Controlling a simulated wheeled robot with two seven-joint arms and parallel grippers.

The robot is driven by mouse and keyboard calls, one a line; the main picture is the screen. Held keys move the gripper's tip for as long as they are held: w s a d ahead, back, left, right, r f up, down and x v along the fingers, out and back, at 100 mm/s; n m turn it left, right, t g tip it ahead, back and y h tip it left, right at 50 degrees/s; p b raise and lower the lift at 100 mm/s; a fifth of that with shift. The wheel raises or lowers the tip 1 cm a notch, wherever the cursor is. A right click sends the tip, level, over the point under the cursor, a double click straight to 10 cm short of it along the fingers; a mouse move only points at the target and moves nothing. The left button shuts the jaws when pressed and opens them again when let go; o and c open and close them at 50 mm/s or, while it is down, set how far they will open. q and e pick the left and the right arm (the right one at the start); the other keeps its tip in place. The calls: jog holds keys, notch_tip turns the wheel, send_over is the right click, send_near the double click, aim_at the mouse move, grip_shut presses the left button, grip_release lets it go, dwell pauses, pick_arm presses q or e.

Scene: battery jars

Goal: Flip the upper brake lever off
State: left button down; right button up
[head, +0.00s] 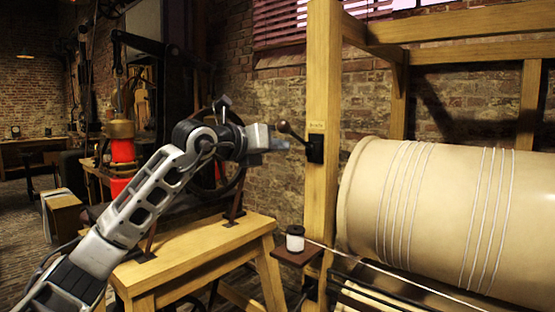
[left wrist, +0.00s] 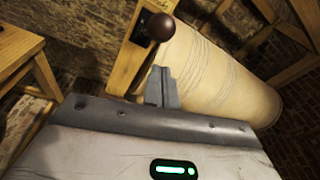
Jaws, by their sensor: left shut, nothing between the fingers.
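The upper brake lever (head: 296,135) is mounted on a black bracket (head: 315,149) on the wooden post, under a small label plate. Its arm slants up and left to a dark round knob. My left gripper (head: 284,145) is shut and empty, its tips just below the knob in the head view; contact cannot be told. In the left wrist view the knob (left wrist: 160,27) appears just beyond the closed fingers (left wrist: 160,86). My right gripper is not in view.
A large cream drum (head: 450,215) wound with cord lies right of the wooden post (head: 322,60). A white spool (head: 295,238) stands on a small shelf (head: 298,256) below the lever. A wooden bench (head: 205,255) with a dark wheel machine stands behind my left arm.

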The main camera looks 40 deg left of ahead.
pick_arm(q)
jog(key=s+r, duration=0.6)
jog(key=shift+s+a+p, duration=0.25)
jog(key=shift+s+p, duration=0.05)
